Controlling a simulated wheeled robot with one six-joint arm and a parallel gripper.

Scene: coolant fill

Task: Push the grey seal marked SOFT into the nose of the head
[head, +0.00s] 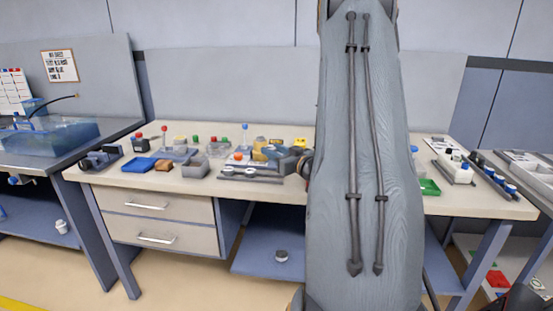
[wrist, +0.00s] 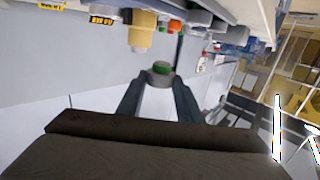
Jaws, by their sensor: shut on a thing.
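In the head view my arm hides the middle right of the bench, and my gripper and the seal are not visible there.
The workbench (head: 105,176) carries many small items: a blue tray (head: 138,164), a grey rack with pale round pieces (head: 250,174), a yellow-and-grey device (head: 272,150) and a green tray (head: 429,187). A blue tub (head: 55,135) is on the left bench.

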